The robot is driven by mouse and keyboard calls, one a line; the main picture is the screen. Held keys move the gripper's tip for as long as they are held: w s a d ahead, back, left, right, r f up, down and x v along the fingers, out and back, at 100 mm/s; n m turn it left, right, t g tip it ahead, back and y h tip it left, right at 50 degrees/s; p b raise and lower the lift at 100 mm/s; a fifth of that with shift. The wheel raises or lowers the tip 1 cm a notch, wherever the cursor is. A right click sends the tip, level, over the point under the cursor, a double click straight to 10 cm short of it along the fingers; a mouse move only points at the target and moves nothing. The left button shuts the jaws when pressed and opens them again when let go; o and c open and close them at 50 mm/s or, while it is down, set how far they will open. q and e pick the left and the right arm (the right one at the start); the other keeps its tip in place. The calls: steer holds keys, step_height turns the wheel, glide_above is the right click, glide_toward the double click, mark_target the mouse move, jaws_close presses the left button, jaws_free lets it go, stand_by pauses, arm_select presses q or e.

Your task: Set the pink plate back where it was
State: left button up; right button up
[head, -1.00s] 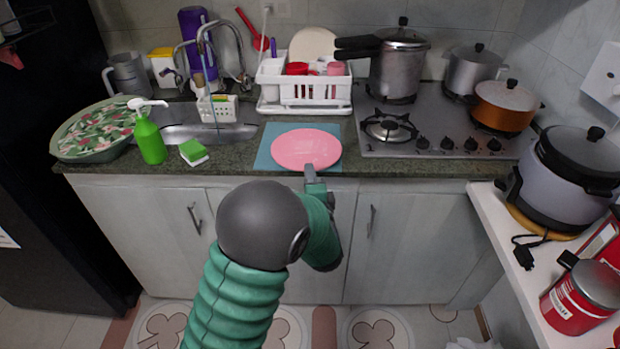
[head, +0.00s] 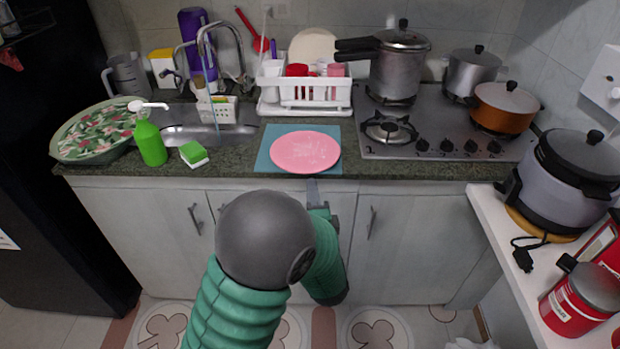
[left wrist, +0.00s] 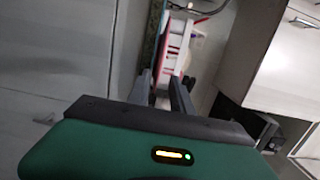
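The pink plate (head: 305,151) lies flat on the blue mat (head: 264,160) on the counter, in front of the dish rack. My left gripper (head: 316,190) is just in front of the counter edge, below the plate in the head view and apart from it. In the left wrist view my left gripper (left wrist: 161,88) has its two fingers spread, with nothing held between them. A thin reddish strip beyond the fingers there may be the plate seen edge-on; I cannot be sure. My right gripper is not in view.
A white dish rack (head: 303,92) stands behind the mat. The stove (head: 430,125) with pots is at the right. A green sponge (head: 194,153) and a green soap bottle (head: 150,142) stand at the left by the sink (head: 205,134). Bare counter flanks the mat's left side.

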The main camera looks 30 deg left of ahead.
arm_select(q)
steer(key=v, duration=0.6)
steer(key=d+f+n+g+h, duration=0.4)
steer(key=d+f+n+h, duration=0.1)
steer(key=d+f+h, duration=0.45)
steer(key=s+f+n+g+h, duration=0.1)
steer(key=s+f+n+g, duration=0.1)
steer(key=s, duration=0.5)
steer(key=s+f+n+g+h, duration=0.1)
steer(key=s+f+n+g, duration=0.1)
steer(key=s+g, duration=0.3)
steer(key=s+a+n, duration=0.1)
steer(key=s, duration=0.1)
steer(key=shift+s, duration=0.3)
